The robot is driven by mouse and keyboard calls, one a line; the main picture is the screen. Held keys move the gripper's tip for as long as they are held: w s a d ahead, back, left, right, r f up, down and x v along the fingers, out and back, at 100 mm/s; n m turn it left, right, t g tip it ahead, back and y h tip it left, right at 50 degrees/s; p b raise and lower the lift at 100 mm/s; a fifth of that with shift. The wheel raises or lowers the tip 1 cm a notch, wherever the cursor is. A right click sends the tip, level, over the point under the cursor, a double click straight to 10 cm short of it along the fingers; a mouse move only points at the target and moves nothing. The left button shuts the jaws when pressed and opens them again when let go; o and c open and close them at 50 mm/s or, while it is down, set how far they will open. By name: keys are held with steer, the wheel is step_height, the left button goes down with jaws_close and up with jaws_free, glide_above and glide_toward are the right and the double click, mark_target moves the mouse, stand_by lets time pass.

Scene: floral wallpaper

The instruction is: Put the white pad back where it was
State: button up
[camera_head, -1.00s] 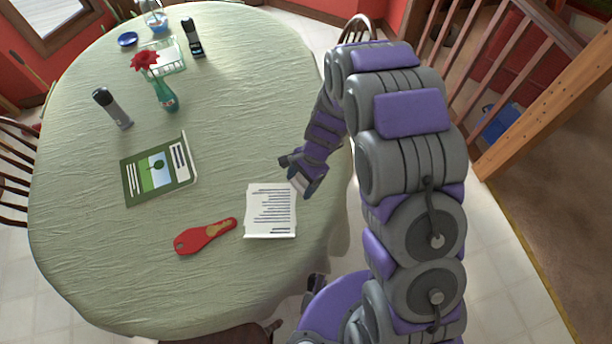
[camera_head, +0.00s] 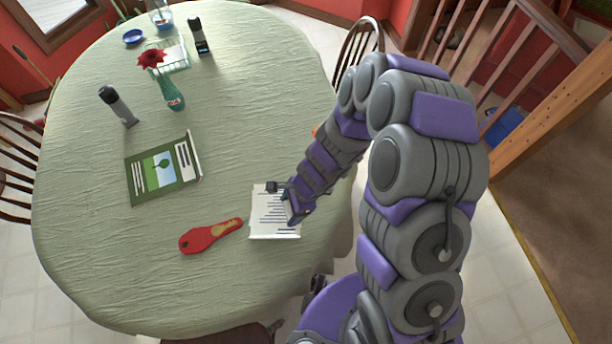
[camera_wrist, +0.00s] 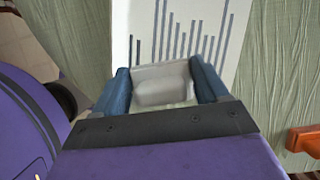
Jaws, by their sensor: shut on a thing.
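My gripper (camera_head: 290,203) is over the right edge of a white printed sheet (camera_head: 265,228) on the table. In the wrist view its two blue fingers (camera_wrist: 165,86) are shut on a small, plain whitish block, which I take as the white pad (camera_wrist: 163,88). The pad lies in front of the printed sheet (camera_wrist: 182,25) in that view; I cannot tell whether it touches it. In the head view the gripper hides the pad.
A red insole-shaped thing (camera_head: 210,236) lies left of the sheet, and a green picture booklet (camera_head: 140,182) above that. A grey canister (camera_head: 118,103), a green vase (camera_head: 172,97) and a black device (camera_head: 200,38) stand farther back. An orange thing (camera_wrist: 307,138) lies right of my gripper in the wrist view.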

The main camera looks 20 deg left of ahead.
steer(key=w, duration=0.7)
steer(key=w+d+f+b, duration=0.1)
steer(key=w, duration=0.3)
steer(key=shift+w+d, duration=0.1)
steer(key=shift+w, duration=0.25)
steer(key=shift+w+a+f, duration=0.15)
steer(key=shift+w+a, duration=0.25)
steer(key=shift+w, duration=0.2)
steer(key=shift+w+f, duration=0.2)
steer(key=f, duration=0.1)
steer(key=d+f+b, duration=0.1)
steer(key=f, duration=0.1)
steer(key=shift+a+r, duration=0.1)
steer(key=shift+a, duration=0.05)
steer(key=shift+a, duration=0.1)
steer(key=o, duration=1.1)
steer(key=shift+a, duration=0.15)
steer(key=shift+o, duration=1.4)
steer(key=shift+d, duration=0.25)
